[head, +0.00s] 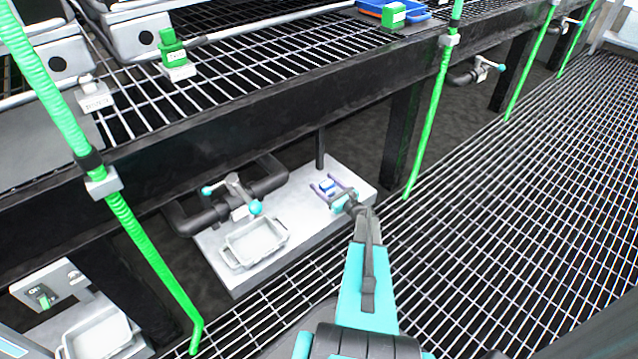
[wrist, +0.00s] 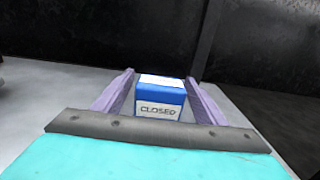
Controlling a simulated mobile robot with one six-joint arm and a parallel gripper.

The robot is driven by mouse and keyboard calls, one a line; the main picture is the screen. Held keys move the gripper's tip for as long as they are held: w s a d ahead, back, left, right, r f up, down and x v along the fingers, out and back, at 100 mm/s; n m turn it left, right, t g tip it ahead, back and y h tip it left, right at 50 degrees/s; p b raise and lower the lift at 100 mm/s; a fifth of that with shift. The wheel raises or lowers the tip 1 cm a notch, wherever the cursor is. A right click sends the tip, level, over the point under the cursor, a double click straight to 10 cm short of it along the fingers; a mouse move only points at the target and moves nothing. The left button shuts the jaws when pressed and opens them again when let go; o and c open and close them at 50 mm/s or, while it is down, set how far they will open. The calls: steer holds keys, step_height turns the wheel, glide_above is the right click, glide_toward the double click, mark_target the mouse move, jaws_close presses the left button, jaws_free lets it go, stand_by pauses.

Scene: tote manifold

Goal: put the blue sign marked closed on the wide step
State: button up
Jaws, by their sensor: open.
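The blue sign (wrist: 160,98) has a pale label reading CLOSED and a whitish patch on top. It stands upright on the pale wide step (head: 297,213), near its right end, and also shows small in the head view (head: 326,185). My gripper (wrist: 160,88) is open, with one purple finger on each side of the sign. In the head view my gripper (head: 329,187) reaches over the step from the right. Small gaps seem to show beside the sign; I cannot tell whether a finger touches it. The sign's lower part is partly hidden by the gripper's bar.
A white tray (head: 232,263) sits on the step's front left. A black pipe with a teal-handled valve (head: 240,195) runs behind it. A dark post (head: 399,125) and green hoses (head: 432,120) stand to the right. A grated shelf (head: 270,70) overhangs the step.

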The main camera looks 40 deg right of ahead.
mark_target(330, 189)
steer(key=s+p, duration=0.1)
steer(key=s, duration=0.5)
steer(key=s+p, duration=0.1)
steer(key=s, duration=0.2)
steer(key=shift+s+a+p, duration=0.35)
steer(key=shift+s+a, duration=0.05)
steer(key=shift+s, duration=0.15)
